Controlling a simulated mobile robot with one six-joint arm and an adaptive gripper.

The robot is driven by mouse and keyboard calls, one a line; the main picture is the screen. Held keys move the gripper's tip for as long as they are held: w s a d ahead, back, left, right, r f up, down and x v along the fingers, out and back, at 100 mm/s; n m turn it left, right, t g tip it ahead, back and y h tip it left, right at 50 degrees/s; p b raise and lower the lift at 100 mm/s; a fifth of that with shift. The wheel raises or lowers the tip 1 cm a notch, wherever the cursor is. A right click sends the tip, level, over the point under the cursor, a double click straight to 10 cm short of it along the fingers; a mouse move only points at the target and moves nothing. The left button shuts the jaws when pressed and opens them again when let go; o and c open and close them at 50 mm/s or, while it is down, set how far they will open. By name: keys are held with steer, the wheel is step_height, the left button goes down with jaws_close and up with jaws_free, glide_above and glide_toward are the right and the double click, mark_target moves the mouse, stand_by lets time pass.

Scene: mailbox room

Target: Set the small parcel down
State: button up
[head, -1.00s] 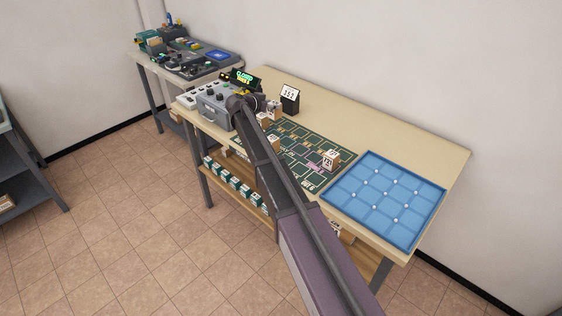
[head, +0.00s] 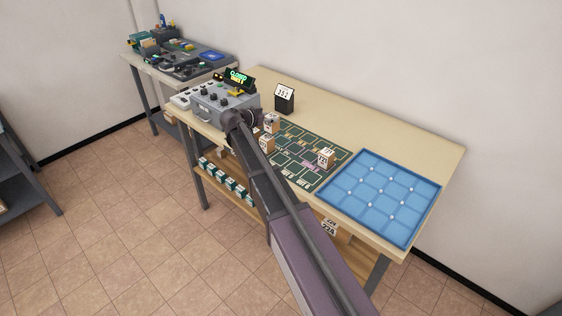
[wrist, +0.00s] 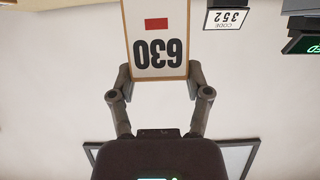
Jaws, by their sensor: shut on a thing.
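The small parcel (wrist: 157,25), with a white label reading 630 and a red mark, is between the two fingers of my gripper (wrist: 158,76) in the wrist view, where it appears upside down. My gripper is shut on its sides. In the head view, my arm hides most of the gripper. A parcel (head: 271,122) just beyond the arm's end, over the far left of the dark green printed mat (head: 300,165), appears to be the held one. I cannot tell if it touches the mat.
Other parcels (head: 266,144) and (head: 326,157) stand on the mat. A grey control box (head: 218,106) is at left and a code 352 card stand (head: 284,96) is behind. A blue gridded tray (head: 381,195) is at right. The table's back strip (head: 350,122) is clear.

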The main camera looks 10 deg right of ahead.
steer(key=s+d+f+b, duration=0.1)
steer(key=s, duration=1)
steer(key=s+f+b, duration=0.2)
steer(key=s, duration=1)
steer(key=shift+s+d+f, duration=0.2)
steer(key=shift+s+d, duration=0.05)
steer(key=shift+d, duration=0.15)
steer(key=shift+w, duration=0.1)
steer(key=w+f+b, duration=0.1)
steer(key=w, duration=1.3)
steer(key=shift+w+f, duration=0.2)
steer(key=shift+w, duration=0.05)
steer(key=f+b, duration=0.2)
steer(key=w+f+b, duration=0.1)
steer(key=b, duration=0.1)
steer(key=shift+w+f, duration=0.15)
steer(key=shift+f, duration=0.2)
steer(key=shift+f, duration=0.1)
